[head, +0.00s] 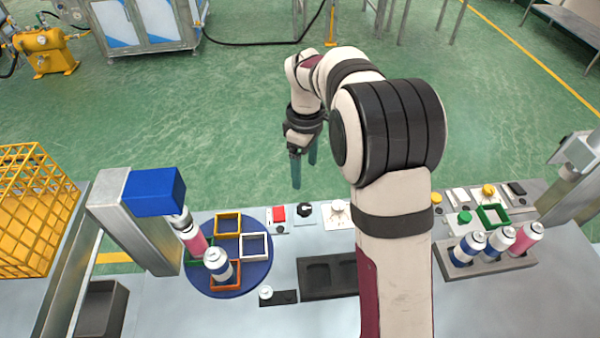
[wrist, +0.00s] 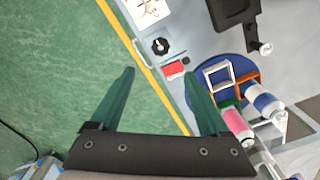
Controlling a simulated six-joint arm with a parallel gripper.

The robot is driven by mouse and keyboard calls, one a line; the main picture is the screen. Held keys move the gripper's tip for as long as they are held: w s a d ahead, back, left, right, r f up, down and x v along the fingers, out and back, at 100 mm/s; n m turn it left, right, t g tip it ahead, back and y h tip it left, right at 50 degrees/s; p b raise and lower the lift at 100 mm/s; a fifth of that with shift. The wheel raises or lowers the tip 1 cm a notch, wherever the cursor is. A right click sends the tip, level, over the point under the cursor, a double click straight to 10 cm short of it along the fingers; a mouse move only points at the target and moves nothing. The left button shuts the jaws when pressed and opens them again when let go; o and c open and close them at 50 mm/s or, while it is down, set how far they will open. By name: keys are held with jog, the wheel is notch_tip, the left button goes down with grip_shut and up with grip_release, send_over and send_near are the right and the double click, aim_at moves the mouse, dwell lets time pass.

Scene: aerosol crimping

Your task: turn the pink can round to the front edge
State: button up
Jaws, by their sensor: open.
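The pink can (head: 196,243) stands at the left of the round blue turntable (head: 262,270), close under the blue-capped press head (head: 155,192). Its lower part is partly hidden. In the wrist view the pink can (wrist: 236,124) is at the lower right, by a green frame. A blue-and-white can (head: 218,264) stands in an orange frame at the turntable's near side. A yellow frame (head: 228,214) and a white frame (head: 267,246) look empty. My gripper (head: 303,170) is open and empty, over the green floor beyond the bench, well away from the turntable.
A red button (head: 279,213), a black knob (head: 305,210) and a white dial line the bench's far edge. A dark tray (head: 330,291) lies right of the turntable. A grey rack (head: 490,266) with blue, white and pink cans stands at the right. A yellow crate (head: 35,205) is far left.

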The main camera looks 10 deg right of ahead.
aim_at(304, 208)
notch_tip(304, 208, down, 14)
jog(key=shift+s, duration=0.1)
jog(key=shift+c, duration=0.2)
grip_shut()
